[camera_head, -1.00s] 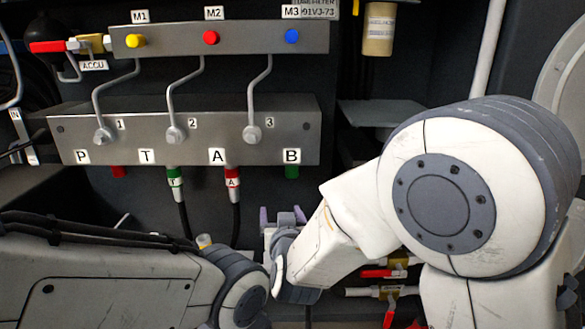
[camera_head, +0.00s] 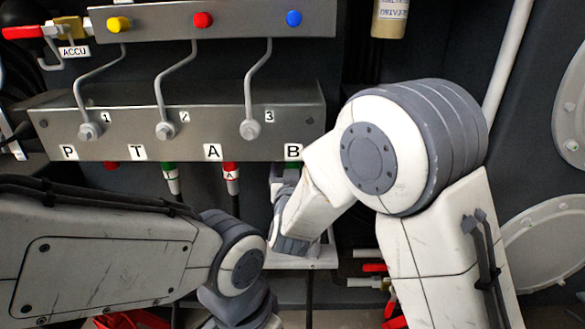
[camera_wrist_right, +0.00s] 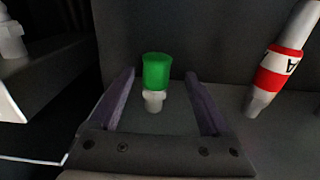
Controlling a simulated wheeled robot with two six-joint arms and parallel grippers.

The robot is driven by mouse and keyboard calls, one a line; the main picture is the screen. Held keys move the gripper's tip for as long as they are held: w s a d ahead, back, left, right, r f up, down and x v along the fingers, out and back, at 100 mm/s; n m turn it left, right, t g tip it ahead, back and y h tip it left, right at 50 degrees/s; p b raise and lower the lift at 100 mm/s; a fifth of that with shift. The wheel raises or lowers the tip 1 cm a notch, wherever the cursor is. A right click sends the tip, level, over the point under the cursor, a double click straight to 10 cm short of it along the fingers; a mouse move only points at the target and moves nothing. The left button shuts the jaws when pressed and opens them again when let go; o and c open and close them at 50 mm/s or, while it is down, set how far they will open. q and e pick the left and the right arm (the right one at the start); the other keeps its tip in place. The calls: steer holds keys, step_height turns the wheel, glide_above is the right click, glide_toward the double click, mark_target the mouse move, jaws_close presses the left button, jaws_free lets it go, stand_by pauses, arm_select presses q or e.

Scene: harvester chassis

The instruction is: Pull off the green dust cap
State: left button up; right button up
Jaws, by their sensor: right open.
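The green dust cap (camera_wrist_right: 157,71) sits on a pale fitting under port B in the right wrist view. In the head view the cap (camera_head: 291,166) is mostly hidden by my right gripper and wrist. My right gripper (camera_wrist_right: 160,76) is open, with one purple finger on each side of the cap and visible gaps to both. In the head view the right gripper (camera_head: 284,171) is just below the B label. My left arm crosses the lower left of the head view, but its gripper is out of sight.
The grey manifold block (camera_head: 190,135) with labels P, T, A and B is above the cap. A red-banded hose A (camera_head: 231,177) hangs close by and shows in the wrist view (camera_wrist_right: 280,70). A green-banded hose (camera_head: 171,176) hangs farther left. Red-handled valves (camera_head: 374,267) are lower right.

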steer(key=shift+w+d, duration=0.1)
steer(key=shift+w, duration=0.15)
steer(key=shift+d, duration=0.15)
jaws_close()
steer(key=shift+f, duration=0.3)
step_height(320, 180, down, 4)
steer(key=b, duration=0.4)
stand_by(0.6)
